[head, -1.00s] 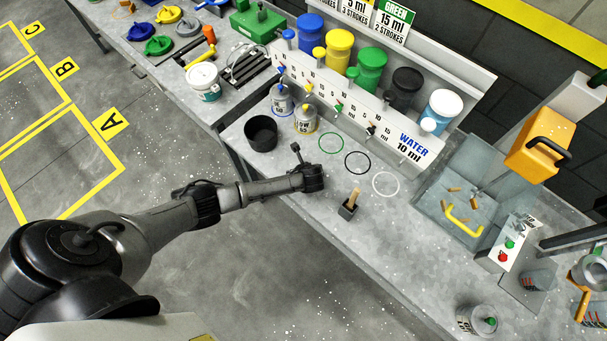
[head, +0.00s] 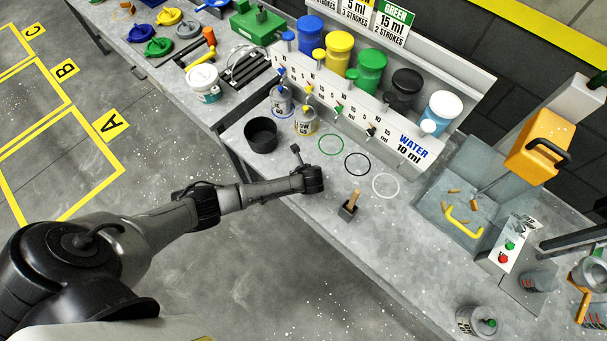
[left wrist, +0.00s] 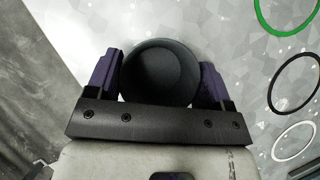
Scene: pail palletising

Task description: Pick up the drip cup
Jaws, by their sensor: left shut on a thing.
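In the left wrist view my left gripper (left wrist: 159,78) has its two purple-padded fingers shut on the sides of a dark round cup (left wrist: 160,70), the drip cup. The grey speckled bench shows around it. In the head view my left arm reaches in over the bench's front edge, and its dark wrist end hides the fingers and the held cup. A separate black open tub (head: 261,137) stands on the bench to the upper left of the wrist, apart from it. My right gripper is not in view.
Green (head: 331,144), black (head: 357,163) and white (head: 385,185) rings lie right of my wrist. A small dark holder with a wooden handle (head: 350,205) stands nearby. Two small pails (head: 305,122) stand below the dispenser rack (head: 400,140).

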